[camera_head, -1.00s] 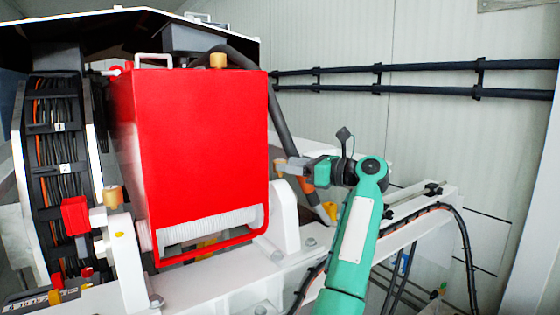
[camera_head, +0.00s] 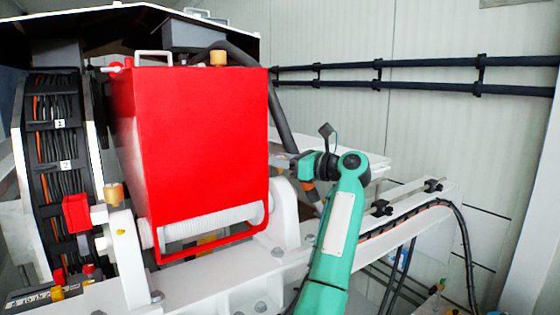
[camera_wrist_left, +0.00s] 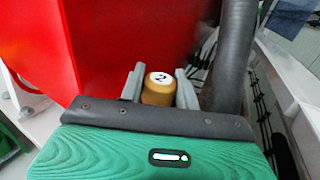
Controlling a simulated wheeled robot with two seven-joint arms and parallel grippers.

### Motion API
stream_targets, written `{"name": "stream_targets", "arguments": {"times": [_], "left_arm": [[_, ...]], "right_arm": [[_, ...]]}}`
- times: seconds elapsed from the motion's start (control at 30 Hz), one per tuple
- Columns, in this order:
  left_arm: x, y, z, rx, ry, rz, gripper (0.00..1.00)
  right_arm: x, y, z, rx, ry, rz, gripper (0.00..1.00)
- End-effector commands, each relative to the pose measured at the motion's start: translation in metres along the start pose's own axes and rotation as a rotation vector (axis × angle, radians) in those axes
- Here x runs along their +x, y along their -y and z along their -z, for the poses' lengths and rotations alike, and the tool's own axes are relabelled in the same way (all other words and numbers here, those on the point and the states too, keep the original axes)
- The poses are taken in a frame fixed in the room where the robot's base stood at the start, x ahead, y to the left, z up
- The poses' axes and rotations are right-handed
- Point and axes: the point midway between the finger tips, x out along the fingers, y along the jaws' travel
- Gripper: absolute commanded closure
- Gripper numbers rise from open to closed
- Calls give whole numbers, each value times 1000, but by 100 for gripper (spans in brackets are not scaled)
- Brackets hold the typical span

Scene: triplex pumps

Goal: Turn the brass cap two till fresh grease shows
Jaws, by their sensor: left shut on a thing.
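The brass cap two (camera_wrist_left: 157,94), a round golden-brown cap with a white disc marked "2" on top, stands between the fingers of my left gripper (camera_wrist_left: 159,84) in the left wrist view. The fingers are shut on its sides. In the head view my left gripper (camera_head: 281,160) is at the right edge of the red box, and I cannot make out the cap there. No grease can be seen around the cap. My right gripper is not in view.
The large red box (camera_head: 195,140) stands left of my gripper. A dark hose (camera_wrist_left: 232,55) runs close on the cap's right. Other brass caps sit on top of the box (camera_head: 218,58) and at the left (camera_head: 113,194). A white rail (camera_head: 400,222) lies at the right.

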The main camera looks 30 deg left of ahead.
Motion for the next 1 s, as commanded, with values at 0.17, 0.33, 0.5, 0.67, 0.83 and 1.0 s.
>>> {"name": "stream_targets", "arguments": {"times": [0.17,0.33,0.5,0.67,0.83,1.0], "left_arm": [[0,0,2,-2,-1,36,90],[-1,-1,3,-3,-1,116,90],[-1,-1,3,-5,0,226,90],[0,-1,2,-5,2,336,90],[-1,-1,1,-4,4,440,90],[0,-1,0,-2,6,510,90]], "right_arm": [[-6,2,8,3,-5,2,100],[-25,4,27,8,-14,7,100],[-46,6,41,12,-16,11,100],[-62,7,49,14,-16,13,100],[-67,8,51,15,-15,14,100],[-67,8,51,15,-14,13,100]]}}
